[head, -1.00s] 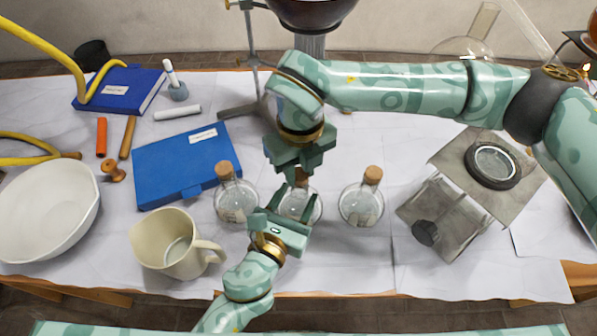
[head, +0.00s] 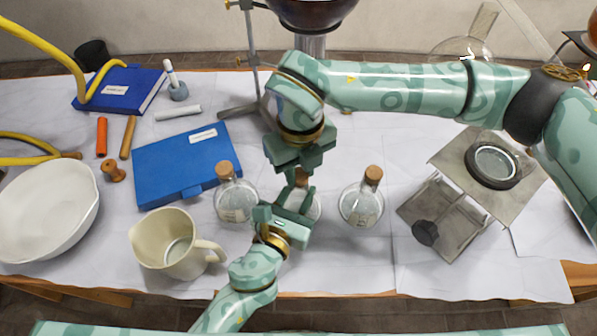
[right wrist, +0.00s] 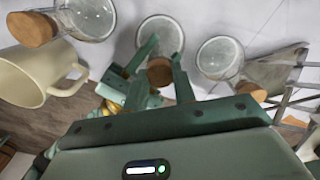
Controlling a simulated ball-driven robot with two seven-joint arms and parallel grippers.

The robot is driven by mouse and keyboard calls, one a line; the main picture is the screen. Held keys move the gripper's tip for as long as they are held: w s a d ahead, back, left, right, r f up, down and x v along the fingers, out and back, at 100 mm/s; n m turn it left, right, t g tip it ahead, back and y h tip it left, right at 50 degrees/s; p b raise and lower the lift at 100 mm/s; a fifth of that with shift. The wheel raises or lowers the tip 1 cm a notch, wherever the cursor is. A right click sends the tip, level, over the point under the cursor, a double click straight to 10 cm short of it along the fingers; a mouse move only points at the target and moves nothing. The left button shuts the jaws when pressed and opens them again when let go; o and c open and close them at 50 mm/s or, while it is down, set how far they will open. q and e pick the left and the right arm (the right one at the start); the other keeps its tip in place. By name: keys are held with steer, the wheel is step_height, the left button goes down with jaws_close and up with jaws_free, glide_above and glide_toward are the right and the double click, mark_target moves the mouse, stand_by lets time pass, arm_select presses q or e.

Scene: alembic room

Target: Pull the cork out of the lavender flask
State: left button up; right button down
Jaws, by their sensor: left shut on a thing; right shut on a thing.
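Three clear corked flasks stand in a row. My left gripper (head: 290,205) is shut on the middle flask (head: 313,211), low on its body. My right gripper (head: 301,178) comes from above and is shut on that flask's cork (right wrist: 160,71), which sits at the neck. In the right wrist view the cork is between the right fingers and the flask's glass (right wrist: 160,33) shows behind it. The left flask (head: 235,203) and right flask (head: 361,206) stand apart, corks in. The flask labels are too small to read, so I cannot tell which is lavender.
A cream mug (head: 165,250) stands left of my left arm, near the front edge. A blue case (head: 170,165) lies behind it, and a white bowl (head: 45,225) is at far left. A metal stand with a lens (head: 445,205) is at right. Bare cloth lies before the right flask.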

mark_target(300, 174)
steer(key=shift+r, duration=2.25)
arm_select(q)
steer(key=o, duration=1)
